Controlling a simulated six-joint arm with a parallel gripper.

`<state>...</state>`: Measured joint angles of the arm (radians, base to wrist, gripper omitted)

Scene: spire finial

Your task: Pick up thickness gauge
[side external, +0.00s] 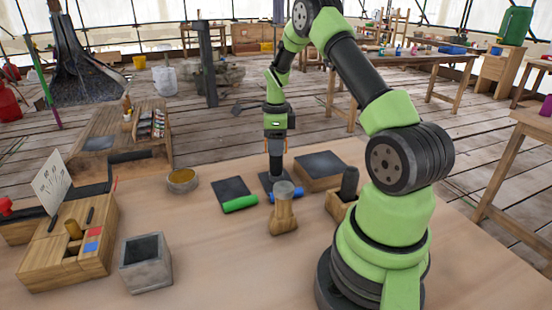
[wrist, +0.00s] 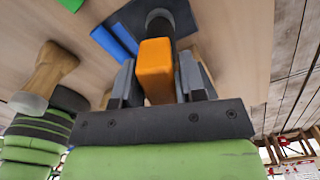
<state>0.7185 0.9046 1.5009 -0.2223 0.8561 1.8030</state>
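An orange block-like piece (wrist: 155,72), which I take to be the thickness gauge's handle, is between the two fingers of my gripper (wrist: 158,78) in the wrist view. The fingers lie close on both sides of it; I cannot tell whether they press on it. In the side view my gripper (side external: 275,148) points straight down above a dark upright cylinder (side external: 276,164) on a dark square base. The cylinder's rim (wrist: 160,18) shows just beyond the orange piece in the wrist view. The gauge's lower part is hidden.
A blue piece (side external: 285,194) and a wooden post with a grey top (side external: 283,218) stand close by. A green roller (side external: 240,204) lies at a dark pad (side external: 231,188). A dark-topped wooden block (side external: 320,170) is to the right. The front middle of the table (side external: 220,270) is clear.

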